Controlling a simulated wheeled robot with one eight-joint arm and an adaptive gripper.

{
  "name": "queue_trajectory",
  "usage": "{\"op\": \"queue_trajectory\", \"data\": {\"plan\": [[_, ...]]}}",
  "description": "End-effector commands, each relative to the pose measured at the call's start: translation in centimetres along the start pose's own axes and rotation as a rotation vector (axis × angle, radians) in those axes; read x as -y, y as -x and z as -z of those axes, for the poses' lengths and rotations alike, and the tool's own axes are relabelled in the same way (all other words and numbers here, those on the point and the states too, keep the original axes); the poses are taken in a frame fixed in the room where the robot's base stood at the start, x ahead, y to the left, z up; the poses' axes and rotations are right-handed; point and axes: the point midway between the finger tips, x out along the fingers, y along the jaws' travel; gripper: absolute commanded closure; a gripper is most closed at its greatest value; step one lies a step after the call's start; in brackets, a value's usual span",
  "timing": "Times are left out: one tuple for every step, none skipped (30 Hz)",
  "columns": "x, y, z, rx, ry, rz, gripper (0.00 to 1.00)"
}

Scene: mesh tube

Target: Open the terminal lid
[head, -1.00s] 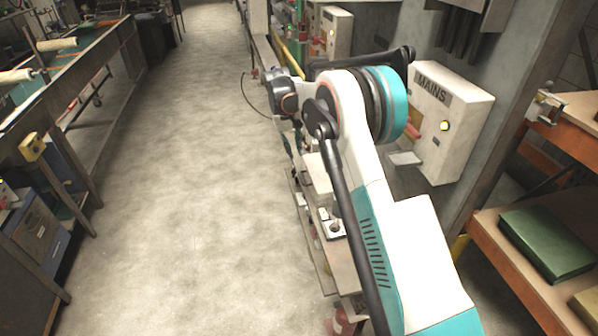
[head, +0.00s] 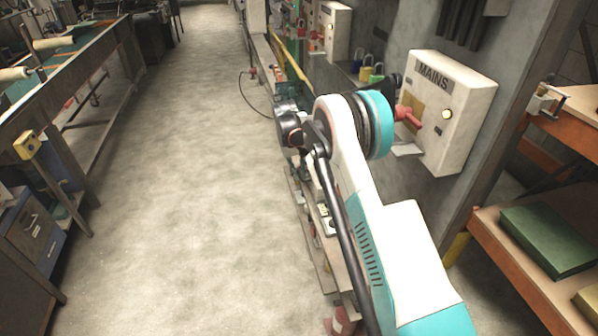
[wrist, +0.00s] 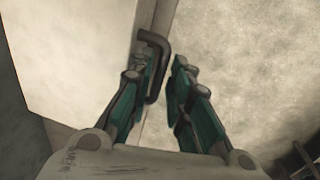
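In the wrist view, a pale flat panel (wrist: 75,50), which looks like the terminal lid, fills the upper left. A dark bent handle (wrist: 166,62) stands at its right edge. My gripper (wrist: 161,58) has its two green fingers apart. The left finger is close beside the handle, and the handle's bar lies in the gap between the fingers. I cannot tell whether either finger touches it. The right finger is clear of the handle. In the head view my arm hides the lid and most of the gripper.
A grey MAINS box (head: 455,115) with a red lever (head: 408,116) is on the wall right of my arm. An orange shelf (head: 500,245) holding a green box (head: 548,241) stands at the right. A long bench (head: 75,75) lines the left. The floor (head: 185,170) between is clear.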

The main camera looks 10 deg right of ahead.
Motion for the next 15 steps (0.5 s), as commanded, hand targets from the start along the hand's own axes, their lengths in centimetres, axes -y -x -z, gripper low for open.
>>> {"op": "queue_trajectory", "data": {"plan": [[-0.01, 0.00, 0.00, 0.000, 0.000, 0.000, 0.82], [-0.01, 0.01, 0.00, 0.000, 0.000, 0.000, 0.82], [-0.01, 0.01, 0.00, 0.000, 0.000, 0.000, 0.82], [-0.01, 0.01, 0.00, 0.000, 0.000, 0.000, 0.82], [-0.01, 0.02, 0.00, 0.000, 0.000, 0.000, 0.82], [-0.01, 0.02, 0.00, 0.000, 0.000, 0.000, 0.91], [-0.01, 0.02, 0.00, 0.000, 0.000, 0.000, 0.98], [-0.01, 0.02, 0.00, 0.000, 0.000, 0.000, 1.00], [-0.01, 0.02, 0.00, 0.000, 0.000, 0.000, 1.00], [-0.01, 0.03, 0.00, 0.000, 0.000, 0.000, 1.00], [-0.01, 0.03, 0.00, 0.000, 0.000, 0.000, 1.00], [-0.01, 0.03, 0.00, 0.000, 0.000, 0.000, 1.00], [-0.01, 0.04, 0.00, 0.000, 0.000, 0.000, 1.00], [-0.02, 0.05, 0.00, 0.000, 0.000, 0.001, 1.00], [-0.04, 0.10, 0.00, 0.000, 0.000, 0.003, 1.00]]}}
